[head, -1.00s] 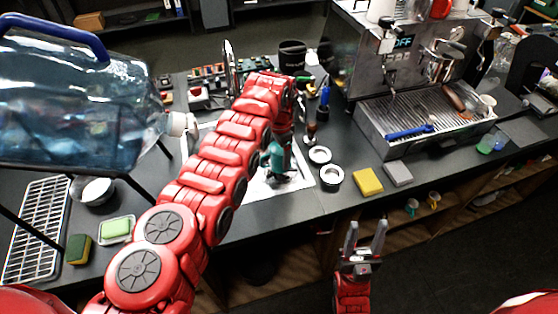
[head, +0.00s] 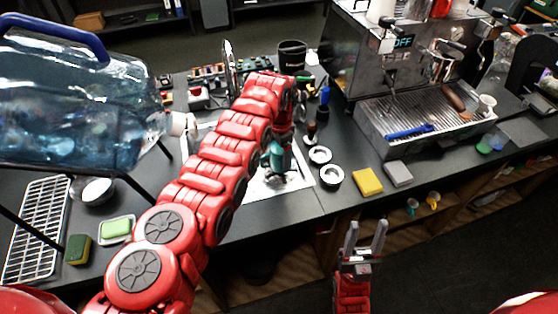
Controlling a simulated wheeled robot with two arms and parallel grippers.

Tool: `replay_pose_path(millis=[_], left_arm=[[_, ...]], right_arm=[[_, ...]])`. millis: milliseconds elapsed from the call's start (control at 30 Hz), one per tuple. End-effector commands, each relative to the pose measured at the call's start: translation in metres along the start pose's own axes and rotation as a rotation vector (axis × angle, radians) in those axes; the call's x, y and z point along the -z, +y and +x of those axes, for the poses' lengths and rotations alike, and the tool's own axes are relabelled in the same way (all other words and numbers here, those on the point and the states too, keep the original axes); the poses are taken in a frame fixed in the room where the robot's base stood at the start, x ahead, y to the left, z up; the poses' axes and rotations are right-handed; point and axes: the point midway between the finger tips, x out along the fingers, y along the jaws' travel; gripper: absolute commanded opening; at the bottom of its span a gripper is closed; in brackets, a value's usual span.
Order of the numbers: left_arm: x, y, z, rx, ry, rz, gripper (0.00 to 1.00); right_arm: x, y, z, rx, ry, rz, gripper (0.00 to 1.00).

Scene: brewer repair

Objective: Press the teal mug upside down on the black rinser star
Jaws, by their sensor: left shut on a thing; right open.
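The teal mug (head: 275,157) is in my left gripper (head: 276,145), over the right part of the white sink area in the middle of the counter. My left gripper is shut on it, and my arm partly covers both. Whether the mug is upside down is too small to tell. A dark shape (head: 278,181) shows just under the mug; it may be the black rinser star, and I cannot tell whether they touch. My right gripper (head: 366,236) is open and empty in front of the counter's front edge.
Two white-rimmed round items (head: 320,155), a yellow sponge (head: 367,181) and a grey block (head: 398,173) lie right of the sink. The espresso machine (head: 425,120) stands at the back right. The front counter between has free room.

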Motion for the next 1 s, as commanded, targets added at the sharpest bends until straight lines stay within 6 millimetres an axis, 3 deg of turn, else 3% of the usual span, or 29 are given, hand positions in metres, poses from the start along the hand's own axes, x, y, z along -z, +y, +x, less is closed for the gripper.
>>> replay_pose_path(millis=[733,1000], left_arm=[[0.0,-0.001,-0.056,0.001,0.001,0.0,0.26],[0.0,-0.001,-0.06,0.0,0.001,0.0,0.26]], right_arm=[[0.002,0.001,0.01,0.0,0.0,0.0,0.5],[0.002,0.001,0.01,0.0,0.0,0.0,0.5]])
